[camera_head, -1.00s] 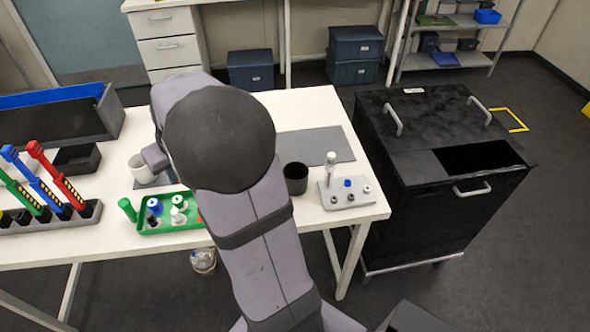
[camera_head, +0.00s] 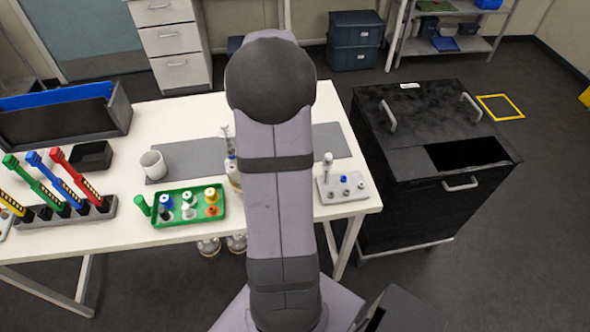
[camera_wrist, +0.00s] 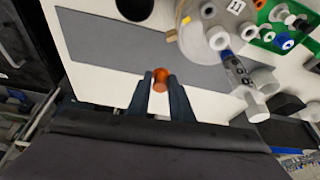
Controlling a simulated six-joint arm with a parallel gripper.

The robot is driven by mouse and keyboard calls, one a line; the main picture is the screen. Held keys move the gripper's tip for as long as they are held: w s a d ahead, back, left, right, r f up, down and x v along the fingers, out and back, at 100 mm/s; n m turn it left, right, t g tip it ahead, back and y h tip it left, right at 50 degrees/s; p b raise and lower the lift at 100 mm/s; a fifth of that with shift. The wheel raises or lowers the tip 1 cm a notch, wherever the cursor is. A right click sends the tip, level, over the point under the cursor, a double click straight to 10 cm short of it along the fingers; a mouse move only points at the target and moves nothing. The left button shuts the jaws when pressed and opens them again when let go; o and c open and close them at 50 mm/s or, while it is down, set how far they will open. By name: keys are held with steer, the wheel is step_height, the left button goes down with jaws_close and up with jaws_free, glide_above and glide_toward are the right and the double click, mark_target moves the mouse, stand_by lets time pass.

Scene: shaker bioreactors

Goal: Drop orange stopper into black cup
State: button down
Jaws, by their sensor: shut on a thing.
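The orange stopper (camera_wrist: 160,77) is between the fingertips of my gripper (camera_wrist: 160,84) in the wrist view, held over or near the grey mat (camera_wrist: 110,45). My gripper is shut on it. A dark round thing at the top edge of the wrist view looks like the black cup (camera_wrist: 135,7); it is apart from the stopper, and only part of it shows. In the head view my arm hides the gripper, the stopper and the black cup.
A vessel with a label and ports (camera_wrist: 205,30) stands close to my gripper. The green tray of stoppers (camera_head: 190,222), a white cup (camera_head: 153,165) and the pen-like tools' rack (camera_head: 80,213) are left of my arm. A grey stand (camera_head: 343,190) is right of it.

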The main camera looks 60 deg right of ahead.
steer(key=s+d+f+m+p, duration=0.1)
steer(key=s+d+p, duration=0.15)
steer(key=s, duration=0.65)
step_height(320, 180, down, 6)
steer(key=b, duration=0.5)
steer(key=shift+w+d+f+g, duration=0.2)
steer(key=shift+d+f+g, duration=0.05)
steer(key=shift+d+g, duration=0.05)
steer(key=c, duration=1.5)
jaws_free()
steer(key=shift+r, duration=0.15)
steer(key=shift+b+v, duration=0.95)
steer(key=shift+v, duration=2.65)
steer(key=shift+a+m, duration=0.15)
steer(key=shift+m, duration=0.25)
